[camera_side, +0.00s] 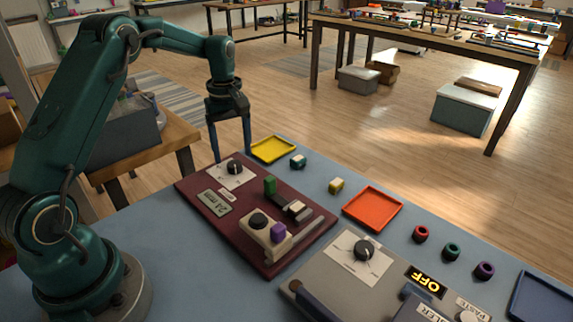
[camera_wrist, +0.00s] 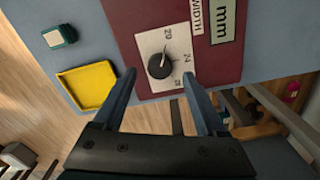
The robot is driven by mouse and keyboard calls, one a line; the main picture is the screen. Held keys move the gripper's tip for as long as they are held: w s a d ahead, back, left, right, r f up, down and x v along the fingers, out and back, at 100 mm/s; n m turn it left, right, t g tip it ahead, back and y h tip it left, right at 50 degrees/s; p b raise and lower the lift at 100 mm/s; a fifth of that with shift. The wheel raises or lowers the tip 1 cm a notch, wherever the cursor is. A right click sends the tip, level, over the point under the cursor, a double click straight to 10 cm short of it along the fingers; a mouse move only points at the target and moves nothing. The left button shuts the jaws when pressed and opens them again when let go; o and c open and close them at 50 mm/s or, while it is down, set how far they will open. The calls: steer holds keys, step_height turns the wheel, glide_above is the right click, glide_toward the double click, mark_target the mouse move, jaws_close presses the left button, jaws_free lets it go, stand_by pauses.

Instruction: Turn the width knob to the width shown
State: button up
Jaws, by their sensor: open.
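The width knob (camera_side: 235,167) is black and round on a white dial plate (camera_side: 225,180) at the far left corner of the maroon board (camera_side: 188,187). In the wrist view the knob (camera_wrist: 161,66) has a pale pointer mark that seems aimed near the 20; 24 and 28 are printed further round. A display (camera_side: 214,202) on the board appears to read 24 mm; the wrist view shows only its "mm" part (camera_wrist: 222,25). My gripper (camera_side: 232,157) is open and empty, pointing down near the knob. In the wrist view its fingertips (camera_wrist: 159,75) flank the knob, apart from it.
A yellow tray (camera_side: 273,149) and a teal block (camera_side: 298,161) lie beyond. A grey panel (camera_side: 318,278) with another dial stands to the right.

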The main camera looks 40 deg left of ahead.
mark_target(235, 167)
steer(key=shift+f, duration=1.5)
jaws_close()
steer(key=m, duration=0.5)
steer(key=shift+m, duration=0.3)
steer(key=m, duration=0.6)
